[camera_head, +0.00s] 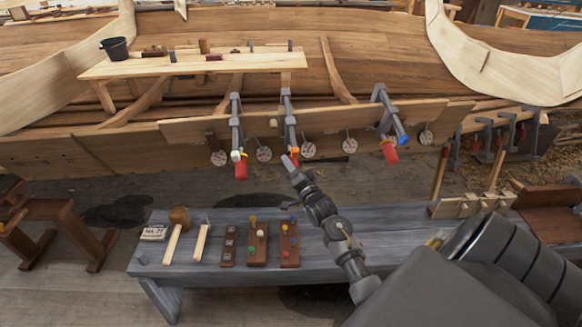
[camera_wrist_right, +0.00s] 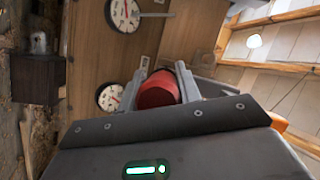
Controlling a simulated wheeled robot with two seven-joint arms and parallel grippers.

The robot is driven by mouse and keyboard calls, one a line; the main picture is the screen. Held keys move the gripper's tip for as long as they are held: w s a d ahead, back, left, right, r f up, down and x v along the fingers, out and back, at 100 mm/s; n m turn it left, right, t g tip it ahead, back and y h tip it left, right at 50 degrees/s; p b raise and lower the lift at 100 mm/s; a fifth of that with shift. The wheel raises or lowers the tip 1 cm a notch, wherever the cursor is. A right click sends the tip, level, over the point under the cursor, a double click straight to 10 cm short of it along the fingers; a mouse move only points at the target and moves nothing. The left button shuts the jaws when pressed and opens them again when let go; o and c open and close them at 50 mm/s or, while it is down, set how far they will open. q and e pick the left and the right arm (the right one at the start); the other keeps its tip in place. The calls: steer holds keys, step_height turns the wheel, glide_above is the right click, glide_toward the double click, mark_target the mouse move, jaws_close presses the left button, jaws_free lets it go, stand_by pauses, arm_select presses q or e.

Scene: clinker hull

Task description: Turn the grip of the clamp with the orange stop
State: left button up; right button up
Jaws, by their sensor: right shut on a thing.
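Three clamps hang on the plank along the hull. The middle clamp (camera_head: 290,122) has a small orange part (camera_head: 294,150) at its lower end, just above my right gripper (camera_head: 289,163). In the right wrist view a red grip (camera_wrist_right: 157,92) sits between the two fingers of my right gripper (camera_wrist_right: 163,76), which is shut on it. In the head view this grip is mostly hidden by the gripper. The left clamp (camera_head: 236,128) has a white stop and a red grip (camera_head: 241,170). The right clamp (camera_head: 384,110) has a blue stop (camera_head: 403,140) and a red grip (camera_head: 390,155). My left gripper is out of view.
Round dials (camera_head: 264,154) hang along the plank; two show in the right wrist view (camera_wrist_right: 109,97). A grey bench (camera_head: 340,240) below holds mallets (camera_head: 176,230) and peg blocks. More clamps hang on a rack (camera_head: 500,130) at right. Free air lies between bench and plank.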

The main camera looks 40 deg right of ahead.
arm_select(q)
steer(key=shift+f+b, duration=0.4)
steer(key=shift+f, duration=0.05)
arm_select(e)
steer(key=m+t+y, duration=0.1)
steer(key=m, duration=0.2)
steer(key=shift+a+f+t, duration=0.1)
steer(key=shift+t, duration=0.3)
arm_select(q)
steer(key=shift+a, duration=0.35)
arm_select(e)
steer(key=shift+s+m, duration=0.1)
steer(key=shift+m, duration=0.3)
steer(key=o, duration=1)
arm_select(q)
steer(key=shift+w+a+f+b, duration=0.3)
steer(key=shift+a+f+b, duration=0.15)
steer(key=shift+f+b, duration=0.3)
arm_select(e)
steer(key=v, duration=1)
steer(key=shift+s, duration=0.35)
steer(key=shift+f, duration=0.1)
